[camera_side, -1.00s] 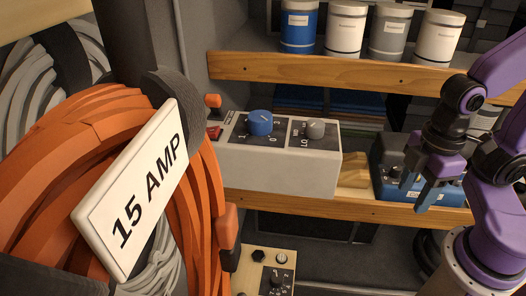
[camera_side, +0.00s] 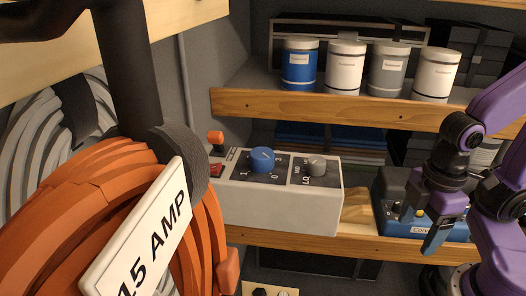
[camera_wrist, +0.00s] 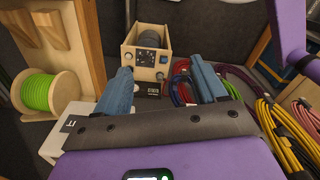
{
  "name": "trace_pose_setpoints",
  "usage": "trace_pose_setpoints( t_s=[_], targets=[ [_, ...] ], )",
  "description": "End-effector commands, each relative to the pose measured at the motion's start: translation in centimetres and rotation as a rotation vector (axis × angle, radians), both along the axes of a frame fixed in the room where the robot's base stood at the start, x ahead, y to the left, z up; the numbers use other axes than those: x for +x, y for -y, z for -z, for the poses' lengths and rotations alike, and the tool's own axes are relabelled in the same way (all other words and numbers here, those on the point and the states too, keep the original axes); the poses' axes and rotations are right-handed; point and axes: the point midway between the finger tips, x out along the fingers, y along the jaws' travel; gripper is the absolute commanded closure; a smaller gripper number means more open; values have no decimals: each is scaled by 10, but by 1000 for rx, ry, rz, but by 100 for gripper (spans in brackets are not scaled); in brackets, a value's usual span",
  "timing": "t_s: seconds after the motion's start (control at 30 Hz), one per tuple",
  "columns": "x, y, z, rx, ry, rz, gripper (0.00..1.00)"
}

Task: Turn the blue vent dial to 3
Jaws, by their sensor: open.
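The blue vent dial (camera_side: 262,158) sits on the dark top panel of a light grey box (camera_side: 285,208), left of centre in the side view. Its pointer and most of its scale marks are too small to read. My gripper (camera_side: 422,224) is at the right, well apart from the dial, in front of a blue device on the same shelf. It is open, with nothing between its fingers. In the wrist view my gripper (camera_wrist: 162,78) shows two spread blue fingers. I cannot make out the blue dial in that view.
A small grey knob (camera_side: 316,165), a red switch (camera_side: 217,170) and an orange-tipped lever (camera_side: 216,138) are near the dial. Orange cord with a "15 AMP" sign (camera_side: 140,240) fills the left foreground. A wooden shelf edge (camera_side: 300,106) with several cans is above and behind.

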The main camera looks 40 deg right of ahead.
Motion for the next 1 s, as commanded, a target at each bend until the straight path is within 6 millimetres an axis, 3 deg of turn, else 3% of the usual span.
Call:
trace_pose_setpoints(
  t_s=[0.17,0.6,1.0],
  targets=[
    [22,-23,-24,33,26,-107,19],
    [143,-109,-126,1,63,-807,19],
    [242,-147,-196,-34,44,-1471,19]
  ],
)
